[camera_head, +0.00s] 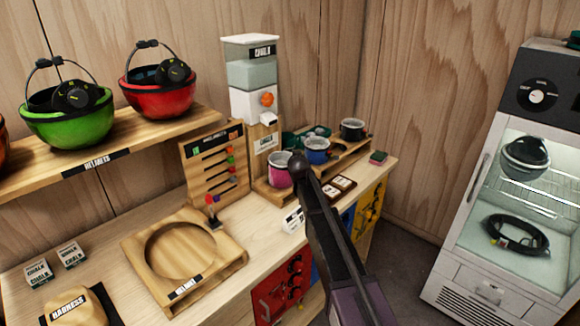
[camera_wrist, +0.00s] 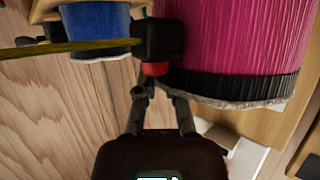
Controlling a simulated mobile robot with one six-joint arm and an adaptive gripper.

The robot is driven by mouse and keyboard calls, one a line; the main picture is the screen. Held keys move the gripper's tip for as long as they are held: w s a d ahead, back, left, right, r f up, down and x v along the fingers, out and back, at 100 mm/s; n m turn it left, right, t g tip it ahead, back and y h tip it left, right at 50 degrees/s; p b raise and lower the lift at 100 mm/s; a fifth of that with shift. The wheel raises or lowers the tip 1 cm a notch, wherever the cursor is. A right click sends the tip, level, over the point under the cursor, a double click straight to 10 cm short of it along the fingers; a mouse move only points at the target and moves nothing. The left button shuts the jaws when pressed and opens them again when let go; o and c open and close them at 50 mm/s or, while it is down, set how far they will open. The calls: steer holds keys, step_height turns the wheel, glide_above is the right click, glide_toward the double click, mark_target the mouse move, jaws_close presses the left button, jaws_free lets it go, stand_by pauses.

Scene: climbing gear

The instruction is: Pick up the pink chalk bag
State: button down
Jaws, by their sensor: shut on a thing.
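The pink chalk bag (camera_head: 279,177) has a black rim band and a pale fleece edge. It appears upright at the left end of the wooden bag stand, partly behind my arm. In the wrist view the pink bag (camera_wrist: 235,45) fills the upper right, rim toward the bottom. My gripper (camera_wrist: 160,98) is shut at the bag's edge, one finger at its rim and the other beside a black-and-red block (camera_wrist: 158,42) with a yellow strap. The exact contact is partly hidden. I cannot tell any gap under the bag.
A blue chalk bag (camera_head: 316,151) stands close beside the pink one and shows in the wrist view (camera_wrist: 95,22). A black bag (camera_head: 353,130) stands farther right. A chalk dispenser (camera_head: 251,75) stands behind.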

steer(key=shift+r, duration=0.15)
step_height(320, 180, up, 7)
steer(key=p, duration=0.7)
steer(key=s+d, duration=1.1)
steer(key=d, duration=0.3)
steer(key=shift+d, duration=0.1)
